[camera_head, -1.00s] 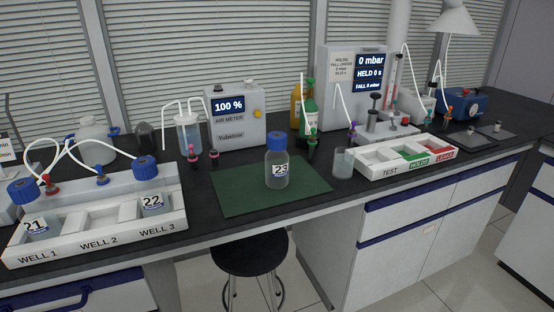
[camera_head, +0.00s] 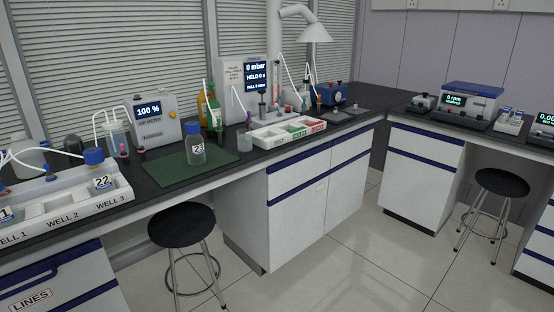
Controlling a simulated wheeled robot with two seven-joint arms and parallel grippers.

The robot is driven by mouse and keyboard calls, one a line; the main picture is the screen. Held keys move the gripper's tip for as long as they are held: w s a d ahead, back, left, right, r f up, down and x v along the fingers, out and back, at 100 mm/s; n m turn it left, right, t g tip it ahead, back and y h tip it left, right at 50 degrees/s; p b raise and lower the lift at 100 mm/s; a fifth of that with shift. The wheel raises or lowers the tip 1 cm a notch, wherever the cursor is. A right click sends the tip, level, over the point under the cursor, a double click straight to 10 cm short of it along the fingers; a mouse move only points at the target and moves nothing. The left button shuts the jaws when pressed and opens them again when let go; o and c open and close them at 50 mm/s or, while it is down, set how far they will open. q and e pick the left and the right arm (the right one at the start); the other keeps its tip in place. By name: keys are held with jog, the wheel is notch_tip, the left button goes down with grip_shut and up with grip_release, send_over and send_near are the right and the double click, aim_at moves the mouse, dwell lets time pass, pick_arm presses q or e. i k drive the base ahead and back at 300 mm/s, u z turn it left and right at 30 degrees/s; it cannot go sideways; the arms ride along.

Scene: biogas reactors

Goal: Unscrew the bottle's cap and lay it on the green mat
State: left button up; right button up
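The bottle (camera_head: 195,147) labelled 23 is clear and stands upright on the green mat. Its blue cap (camera_head: 194,129) is on its neck. The green mat (camera_head: 163,176) lies flat on the dark bench, left of the middle of the head view. Neither of my grippers shows in the view.
A white well rack (camera_head: 75,213) with bottle 22 (camera_head: 101,180) stands left of the mat. The air meter (camera_head: 155,118) is behind it. A sorting tray (camera_head: 290,132) sits to the right.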

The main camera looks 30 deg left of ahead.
aim_at(195, 144)
jog(key=z, duration=0.6)
jog(key=i, duration=0.45)
jog(key=u, duration=0.9)
jog(key=i, duration=1.45)
jog(key=u, duration=1.3)
